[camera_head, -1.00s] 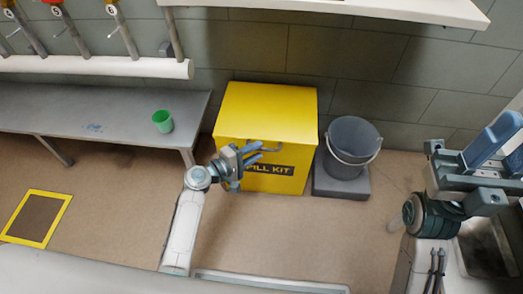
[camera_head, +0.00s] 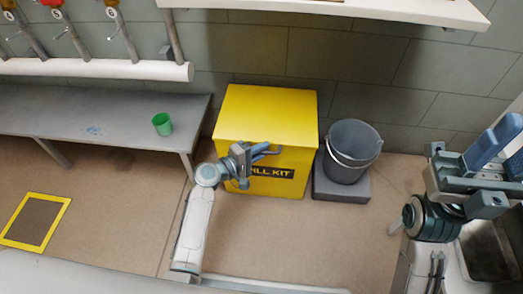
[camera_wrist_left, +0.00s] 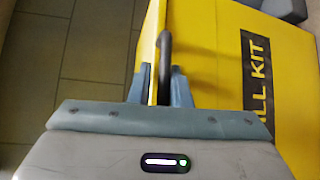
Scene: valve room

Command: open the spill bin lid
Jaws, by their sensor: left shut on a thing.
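The yellow spill bin (camera_head: 262,115) stands against the tiled wall, with a black SPILL KIT label (camera_head: 275,172) on its front. Its lid looks flat and shut. My left gripper (camera_head: 267,150) is at the bin's upper front edge and covers the left part of the label. In the left wrist view, my left gripper (camera_wrist_left: 161,84) is shut on the dark bar handle (camera_wrist_left: 165,55), which stands between its fingers beside the yellow bin (camera_wrist_left: 212,65). My right gripper (camera_head: 497,146) is far right, away from the bin, and its fingers look apart and empty.
A grey bucket (camera_head: 352,140) stands on a grey block (camera_head: 338,190) right of the bin. A grey bench (camera_head: 60,110) with a green cup (camera_head: 162,124) is at left. A white shelf (camera_head: 400,10) overhangs above. The floor in front is clear.

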